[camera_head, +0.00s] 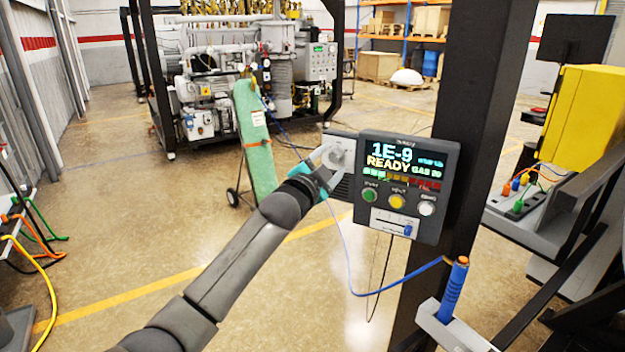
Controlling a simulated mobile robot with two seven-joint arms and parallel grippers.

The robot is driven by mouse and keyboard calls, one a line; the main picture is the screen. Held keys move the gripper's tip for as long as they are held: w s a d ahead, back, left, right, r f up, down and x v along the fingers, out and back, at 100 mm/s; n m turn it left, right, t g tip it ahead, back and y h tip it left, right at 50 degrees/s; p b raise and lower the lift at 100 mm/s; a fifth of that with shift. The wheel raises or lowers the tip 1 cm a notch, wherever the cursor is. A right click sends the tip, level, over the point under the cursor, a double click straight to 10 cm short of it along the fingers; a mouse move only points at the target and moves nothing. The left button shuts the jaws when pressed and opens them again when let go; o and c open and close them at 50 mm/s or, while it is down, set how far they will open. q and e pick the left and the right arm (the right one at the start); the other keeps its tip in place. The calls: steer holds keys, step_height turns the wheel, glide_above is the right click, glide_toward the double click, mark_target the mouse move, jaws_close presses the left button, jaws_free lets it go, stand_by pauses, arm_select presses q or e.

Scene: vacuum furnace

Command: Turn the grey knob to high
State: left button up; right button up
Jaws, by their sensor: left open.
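The grey knob (341,154) sits on a light grey plate at the left side of a dark control box. The box (448,190) is mounted on a black post and its screen (404,160) reads "1E-9 READY". My left gripper (329,166) is open at the knob, with its fingers at the knob's left and lower sides. The gripper partly hides the knob, so its setting and any contact cannot be told. My right gripper is not in view.
Below the screen are green (370,194), yellow (397,201) and white (427,208) buttons and a blue slider (407,229). A blue handheld probe (453,290) stands in a holder at the lower right. A blue cable hangs below the box. Open floor lies left.

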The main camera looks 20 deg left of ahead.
arm_select(q)
steer(key=s+a+b, duration=0.1)
steer(key=s+b, duration=0.1)
steer(key=s, duration=1.2)
steer(key=shift+s+a+f, duration=0.25)
steer(key=shift+a+f, duration=0.05)
steer(key=shift+a, duration=0.1)
